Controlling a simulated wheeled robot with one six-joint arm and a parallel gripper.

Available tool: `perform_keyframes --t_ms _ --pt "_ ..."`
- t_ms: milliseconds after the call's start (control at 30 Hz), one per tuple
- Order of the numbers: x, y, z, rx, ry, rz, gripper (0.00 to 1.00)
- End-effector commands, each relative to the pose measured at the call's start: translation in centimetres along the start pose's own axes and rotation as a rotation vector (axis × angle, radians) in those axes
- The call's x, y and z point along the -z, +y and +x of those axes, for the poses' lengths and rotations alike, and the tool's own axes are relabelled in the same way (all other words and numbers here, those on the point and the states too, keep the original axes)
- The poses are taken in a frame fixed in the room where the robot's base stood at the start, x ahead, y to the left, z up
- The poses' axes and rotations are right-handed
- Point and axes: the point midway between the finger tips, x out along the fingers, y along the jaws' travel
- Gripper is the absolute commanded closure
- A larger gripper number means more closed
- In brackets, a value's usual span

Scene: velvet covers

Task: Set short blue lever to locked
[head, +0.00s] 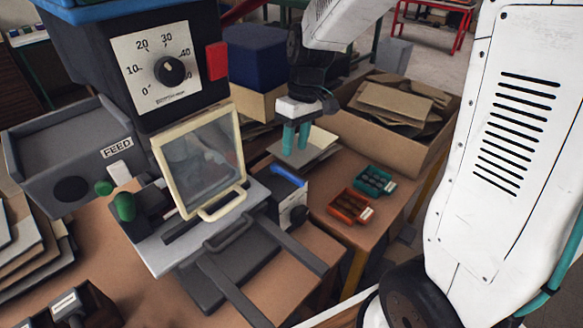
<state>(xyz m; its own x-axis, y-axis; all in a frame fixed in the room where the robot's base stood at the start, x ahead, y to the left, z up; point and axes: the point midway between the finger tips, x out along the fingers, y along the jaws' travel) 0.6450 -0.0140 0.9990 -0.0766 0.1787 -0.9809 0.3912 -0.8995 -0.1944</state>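The short blue lever (289,175) sits on top of a small grey box at the right side of the machine. It slants down to the right. Its locked and unlocked marks cannot be read here. My gripper (296,140) hangs above and slightly right of the lever, its two teal fingers pointing down. A narrow gap shows between the fingers, with nothing in it. The fingertips appear apart from the lever.
The machine has a dial (170,70), a red button (217,61), a cream-framed clear guard (200,160) and a green knob (125,206). Orange (350,207) and teal (375,181) trays lie right. A cardboard box (385,145) stands behind them.

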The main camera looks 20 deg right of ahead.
Motion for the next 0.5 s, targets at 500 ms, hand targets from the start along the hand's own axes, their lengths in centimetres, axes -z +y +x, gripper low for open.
perform_keyframes --t_ms 500 --pt "-0.1 0.0 7.0 0.002 -0.003 -0.001 0.62"
